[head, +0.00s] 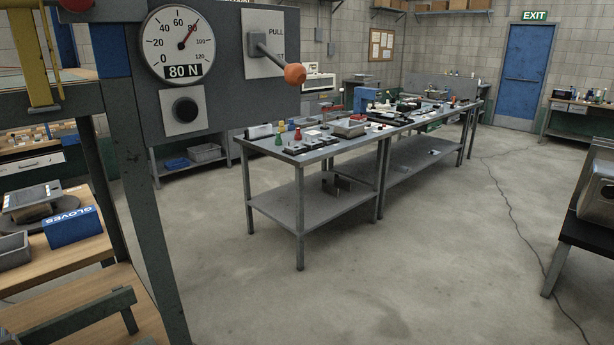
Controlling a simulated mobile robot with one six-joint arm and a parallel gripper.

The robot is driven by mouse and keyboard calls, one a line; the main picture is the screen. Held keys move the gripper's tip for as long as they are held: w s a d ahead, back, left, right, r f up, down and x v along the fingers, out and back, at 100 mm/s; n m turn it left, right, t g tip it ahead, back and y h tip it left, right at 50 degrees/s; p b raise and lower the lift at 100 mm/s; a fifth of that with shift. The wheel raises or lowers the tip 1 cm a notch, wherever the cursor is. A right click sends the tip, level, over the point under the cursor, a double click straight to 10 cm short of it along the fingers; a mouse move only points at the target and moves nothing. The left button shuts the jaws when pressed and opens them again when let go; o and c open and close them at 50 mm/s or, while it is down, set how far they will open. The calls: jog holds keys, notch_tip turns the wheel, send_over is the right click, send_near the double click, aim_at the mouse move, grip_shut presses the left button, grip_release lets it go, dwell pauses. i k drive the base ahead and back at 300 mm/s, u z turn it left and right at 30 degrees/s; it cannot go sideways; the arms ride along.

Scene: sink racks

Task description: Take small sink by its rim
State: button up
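I cannot tell for certain which thing is the small sink. A steel, basin-like body (599,192) stands on a dark stand at the right edge, cut off by the frame. A small grey metal tray or basin (350,129) sits on the long workbench in the middle. A grey open tray (13,251) lies on the wooden table at the left edge. My gripper is not in view, and nothing is seen held.
A gauge panel (205,75) with an orange-knobbed lever (294,74) blocks the upper left. A blue gloves box (73,227) sits on the wooden table. The long workbench (310,153) carries many small items. Open concrete floor (400,280) lies centre right, crossed by a cable.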

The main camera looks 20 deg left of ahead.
aim_at(36, 203)
jog(key=z, duration=0.05)
jog(key=i, duration=1.9)
jog(key=z, duration=1.35)
jog(key=k, duration=0.1)
jog(key=u, duration=2.75)
jog(key=i, duration=1.2)
